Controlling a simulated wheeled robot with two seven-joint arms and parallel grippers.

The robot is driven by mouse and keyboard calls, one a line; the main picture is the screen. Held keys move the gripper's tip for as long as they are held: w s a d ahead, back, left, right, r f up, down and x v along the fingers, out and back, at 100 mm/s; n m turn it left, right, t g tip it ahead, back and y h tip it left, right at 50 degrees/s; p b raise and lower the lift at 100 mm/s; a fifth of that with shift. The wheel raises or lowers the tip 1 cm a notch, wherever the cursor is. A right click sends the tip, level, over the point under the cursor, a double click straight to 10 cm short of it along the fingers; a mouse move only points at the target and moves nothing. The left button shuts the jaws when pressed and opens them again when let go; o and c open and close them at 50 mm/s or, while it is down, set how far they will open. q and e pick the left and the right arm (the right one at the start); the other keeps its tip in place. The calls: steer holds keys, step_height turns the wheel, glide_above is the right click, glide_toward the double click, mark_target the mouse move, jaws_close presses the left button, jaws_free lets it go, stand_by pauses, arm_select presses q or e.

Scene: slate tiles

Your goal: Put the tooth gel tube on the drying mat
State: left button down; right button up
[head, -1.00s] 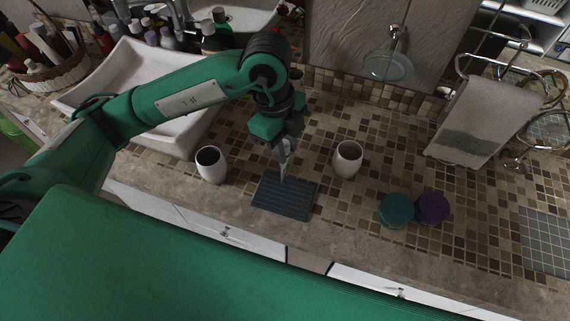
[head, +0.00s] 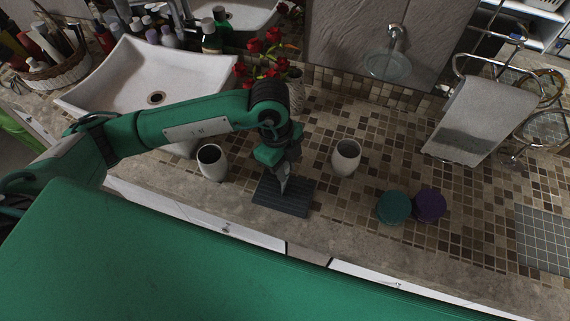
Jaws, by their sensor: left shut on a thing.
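The drying mat (head: 295,206) is a dark grey, ribbed rectangle lying on the tiled counter near its front edge. My left gripper (head: 284,178) points down over the mat's back half, its tips at or just above the surface. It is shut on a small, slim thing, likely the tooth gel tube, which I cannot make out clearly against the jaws. I cannot tell whether it touches the mat. My right gripper is not in view.
A white cup (head: 211,162) stands left of the mat and another cup (head: 346,157) to its right. A teal round tin (head: 393,207) and a purple one (head: 430,205) sit farther right. The sink (head: 190,72) and red flowers (head: 268,48) are behind my arm.

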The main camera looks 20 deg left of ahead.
arm_select(q)
steer(key=c, duration=1.2)
jaws_free()
steer(key=shift+r+p, duration=0.25)
steer(key=shift+p, duration=0.05)
steer(key=shift+a+r+b, duration=0.1)
steer(key=shift+r+b, duration=0.25)
steer(key=shift+b, duration=0.05)
step_height(320, 180, up, 11)
steer(key=a+b, duration=0.1)
steer(key=b, duration=0.1)
steer(key=shift+w+a+b, duration=0.3)
steer(key=shift+a+b, duration=0.05)
steer(key=shift+a, duration=0.05)
steer(key=shift+f, duration=0.1)
